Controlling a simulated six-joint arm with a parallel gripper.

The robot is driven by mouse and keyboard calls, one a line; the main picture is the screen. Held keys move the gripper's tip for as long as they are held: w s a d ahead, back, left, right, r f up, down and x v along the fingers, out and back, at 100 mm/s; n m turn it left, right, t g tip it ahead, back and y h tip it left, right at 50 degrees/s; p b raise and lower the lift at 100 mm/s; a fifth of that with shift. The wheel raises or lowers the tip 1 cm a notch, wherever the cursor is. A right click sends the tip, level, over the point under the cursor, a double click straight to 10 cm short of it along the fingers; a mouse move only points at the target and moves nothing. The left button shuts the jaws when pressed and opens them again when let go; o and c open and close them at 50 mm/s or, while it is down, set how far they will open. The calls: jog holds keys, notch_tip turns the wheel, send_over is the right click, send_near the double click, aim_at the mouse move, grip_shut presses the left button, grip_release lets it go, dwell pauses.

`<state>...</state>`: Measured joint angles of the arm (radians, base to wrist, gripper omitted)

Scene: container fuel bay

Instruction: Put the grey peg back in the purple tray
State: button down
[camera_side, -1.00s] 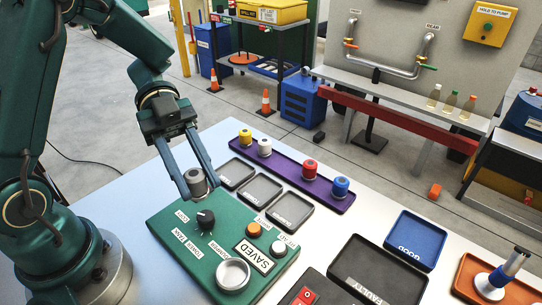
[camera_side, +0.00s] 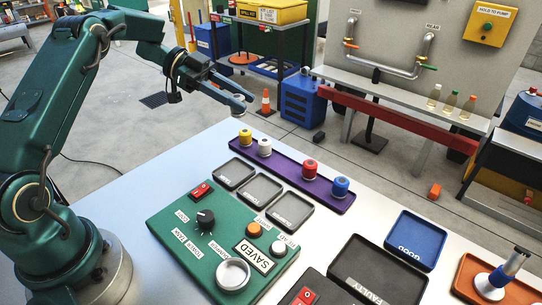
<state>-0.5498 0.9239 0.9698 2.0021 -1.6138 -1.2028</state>
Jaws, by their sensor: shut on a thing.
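The purple tray (camera_side: 285,164) lies along the far edge of the table. It holds a yellow peg (camera_side: 245,138), a white peg (camera_side: 264,148), a red peg (camera_side: 310,169) and a blue peg (camera_side: 341,187), with a bare stretch between white and red. My gripper (camera_side: 240,97) is raised, above and behind the yellow peg's end of the tray. It is shut on the grey peg (camera_side: 239,107), which shows only small at the fingertips, apart from the tray. How the fingers sit around it is hard to see.
The green panel (camera_side: 168,226) with a dial and red switch stands in front of the tray. Several small grey trays (camera_side: 262,189) lie between them. A blue tray (camera_side: 416,239) and a black tray (camera_side: 378,272) lie at right.

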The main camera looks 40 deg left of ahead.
jog(key=shift+w+a+f, duration=0.2)
jog(key=shift+a+f, duration=0.15)
jog(key=shift+a, duration=0.1)
jog(key=shift+f, duration=0.3)
send_over(285, 168)
notch_tip(285, 168, down, 7)
jog(key=shift+w+r, duration=0.1)
jog(key=shift+r, duration=0.05)
jog(key=shift+t, duration=0.3)
jog(key=shift+f, duration=2.05)
jog(key=shift+f, duration=0.1)
jog(key=c, duration=0.5)
grip_release()
